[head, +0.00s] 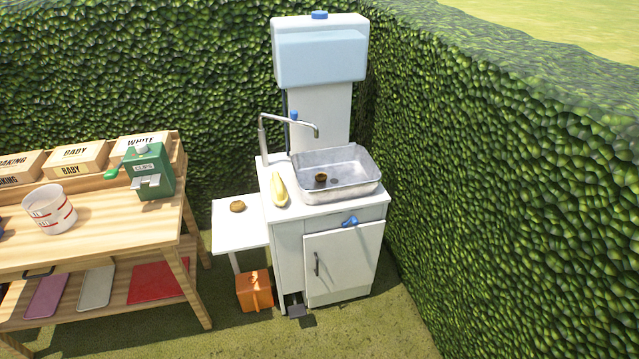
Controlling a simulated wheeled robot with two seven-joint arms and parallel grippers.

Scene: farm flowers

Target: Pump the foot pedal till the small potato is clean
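A small brown potato (321,178) sits in the metal sink basin (352,187), under and just right of the faucet spout (316,131). Its surface looks brown; I cannot tell how much dirt is on it. No water stream shows. A dark foot pedal (297,311) sticks out at the floor by the lower left of the white sink cabinet (340,262). A long pale yellow potato (279,189) lies on the counter left of the basin. Another brown potato (237,206) lies on the white side shelf (238,233). Neither of my grippers shows.
A wooden table (115,235) with a green dispenser (150,172), a white bucket (50,208) and labelled boxes (75,155) stands left. An orange box (254,290) sits on the ground left of the pedal. Hedges (510,190) close the back and right. Grass in front is clear.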

